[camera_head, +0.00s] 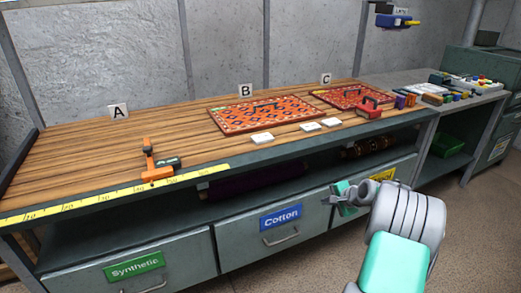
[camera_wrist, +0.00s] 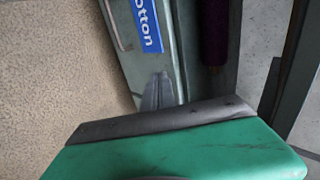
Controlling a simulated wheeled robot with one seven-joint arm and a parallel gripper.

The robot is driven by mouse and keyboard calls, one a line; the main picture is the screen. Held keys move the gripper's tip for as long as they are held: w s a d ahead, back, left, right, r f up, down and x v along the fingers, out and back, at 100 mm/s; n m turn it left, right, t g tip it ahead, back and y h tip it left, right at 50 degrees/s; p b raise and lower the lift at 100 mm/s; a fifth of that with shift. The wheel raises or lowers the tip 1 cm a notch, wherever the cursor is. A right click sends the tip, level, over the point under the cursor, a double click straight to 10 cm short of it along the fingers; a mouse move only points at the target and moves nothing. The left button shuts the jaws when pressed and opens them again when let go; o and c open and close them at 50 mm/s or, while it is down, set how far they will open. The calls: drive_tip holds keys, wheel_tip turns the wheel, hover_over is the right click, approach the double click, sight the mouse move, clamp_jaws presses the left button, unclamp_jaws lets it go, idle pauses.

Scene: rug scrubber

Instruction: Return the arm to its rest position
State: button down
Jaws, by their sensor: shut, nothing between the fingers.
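My arm reaches in from the lower right of the head view, with white-grey links and a green panel. My gripper (camera_head: 341,198) is in front of the bench's drawers, beside the Cotton drawer (camera_head: 282,232) and below the tabletop edge. It is shut and empty. In the wrist view the grey fingertips (camera_wrist: 158,92) are together, beyond the green gripper body. The Cotton drawer's blue label (camera_wrist: 146,25) shows at the top of that view. I cannot tell how close the fingers are to the drawer front.
The wooden bench (camera_head: 70,165) holds patterned rugs (camera_head: 225,125), white blocks, an orange tool (camera_head: 150,165) and a red tool (camera_head: 369,108). Rolled rugs lie on the shelf below. A grey side table (camera_head: 410,80) with small items stands right. Open floor (camera_head: 470,230) lies at the lower right.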

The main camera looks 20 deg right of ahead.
drive_tip(key=s+a+r+n+g+p, duration=0.2)
drive_tip(key=s+a+r+n+p, duration=0.15)
drive_tip(key=a+r, duration=0.6)
drive_tip(key=s+a+r+n+g+p, duration=0.1)
drive_tip(key=s+a+r+n+p, duration=0.1)
drive_tip(key=a+r+n+p, duration=0.55)
drive_tip(key=s+a+r+n+g+p, duration=0.1)
drive_tip(key=s+a+r, duration=0.3)
drive_tip(key=s+a, duration=0.4)
drive_tip(key=s+a+r+n+g+h+p, duration=0.1)
drive_tip(key=s+a+r+n+p, duration=0.3)
drive_tip(key=s+a, duration=0.4)
drive_tip(key=s+r+g, duration=0.1)
drive_tip(key=s, duration=0.4)
drive_tip(key=shift+a+r+n, duration=0.2)
drive_tip(key=shift+a+n, duration=0.1)
